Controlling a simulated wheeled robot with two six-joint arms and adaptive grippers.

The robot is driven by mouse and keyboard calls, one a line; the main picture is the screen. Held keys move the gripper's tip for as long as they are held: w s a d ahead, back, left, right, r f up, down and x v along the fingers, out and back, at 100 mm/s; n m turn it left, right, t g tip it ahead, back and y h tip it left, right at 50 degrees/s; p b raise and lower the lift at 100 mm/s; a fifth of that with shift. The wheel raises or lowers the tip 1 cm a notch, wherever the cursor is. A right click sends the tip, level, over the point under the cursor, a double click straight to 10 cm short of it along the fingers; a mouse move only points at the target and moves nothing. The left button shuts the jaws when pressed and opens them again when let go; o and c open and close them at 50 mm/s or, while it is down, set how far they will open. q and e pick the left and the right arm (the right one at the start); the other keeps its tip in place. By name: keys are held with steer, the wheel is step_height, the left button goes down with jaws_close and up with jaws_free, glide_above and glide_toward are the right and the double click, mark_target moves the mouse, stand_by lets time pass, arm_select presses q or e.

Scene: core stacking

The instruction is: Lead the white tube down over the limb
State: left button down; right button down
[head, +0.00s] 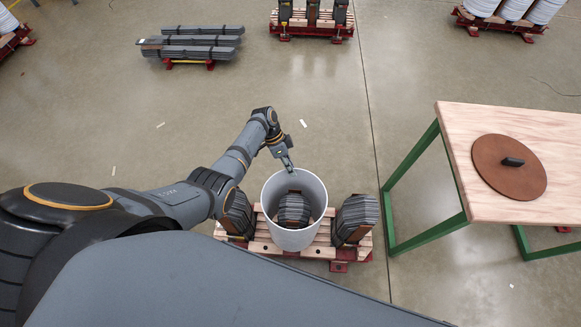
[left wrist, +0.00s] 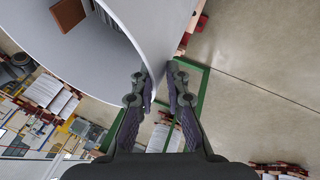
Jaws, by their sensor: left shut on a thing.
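The white tube (head: 290,239) is an open, upright cylinder above the red-footed wooden pallet. From above, its mouth rings the dark, layered middle limb (head: 294,208), whose top shows inside it. The tube hides how far its lower edge is from the pallet. My left gripper (head: 289,168) is shut on the tube's far rim. In the left wrist view, its fingers (left wrist: 161,90) sit on either side of the thin wall of the tube (left wrist: 165,35). My right gripper is not in view.
Two outer limbs stand on the pallet, a left one (head: 238,214) and a right one (head: 355,218), close beside the tube. A green-legged table (head: 545,125) with a brown disc (head: 490,175) stands to the right. Stacked sheets (head: 190,46) lie at the back left; open floor lies between.

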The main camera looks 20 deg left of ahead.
arm_select(q)
steer(key=shift+f+b, duration=1.2)
steer(key=shift+f, duration=0.25)
steer(key=c, duration=1.3)
jaws_free()
steer(key=shift+r, duration=0.1)
steer(key=v, duration=1.2)
steer(key=shift+a, duration=0.1)
